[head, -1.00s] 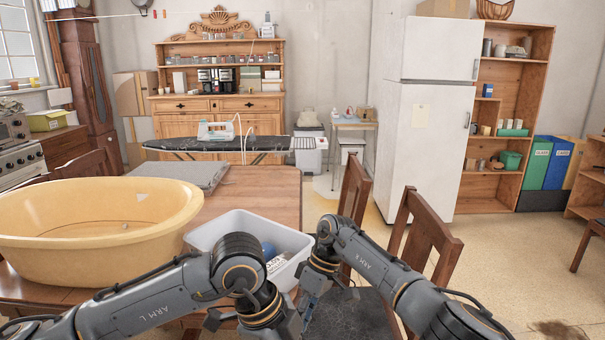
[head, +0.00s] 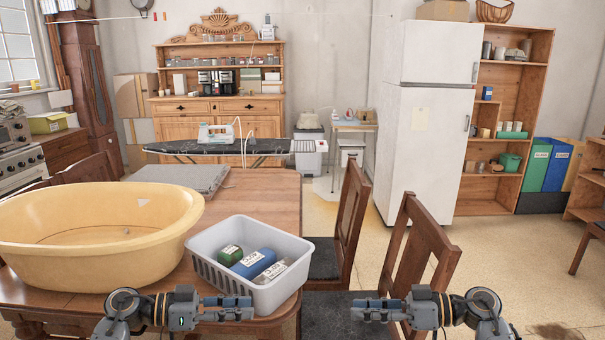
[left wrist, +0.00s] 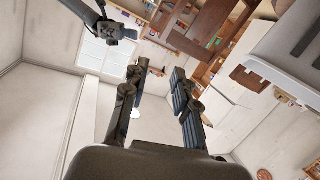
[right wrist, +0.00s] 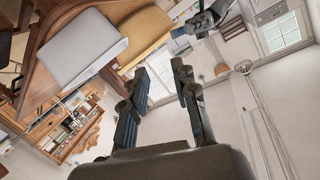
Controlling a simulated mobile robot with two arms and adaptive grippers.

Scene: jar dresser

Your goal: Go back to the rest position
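My left gripper (head: 248,308) is at the bottom of the head view, its fingers pointing right, in front of the white basket. In the left wrist view its two fingers (left wrist: 160,68) stand apart with nothing between them. My right gripper (head: 354,309) is to its right, its fingers pointing left, in front of the chair seats. In the right wrist view its fingers (right wrist: 159,66) are also apart and empty. The two grippers face each other with a wide gap between them.
The white basket (head: 222,275) holds a green-topped jar (head: 230,254), a blue jar (head: 253,263) and a pale-labelled one. It stands on the wooden table (head: 268,190) beside a yellow tub (head: 80,270). Wooden chairs (head: 420,235) stand close at the right. Open floor lies beyond them.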

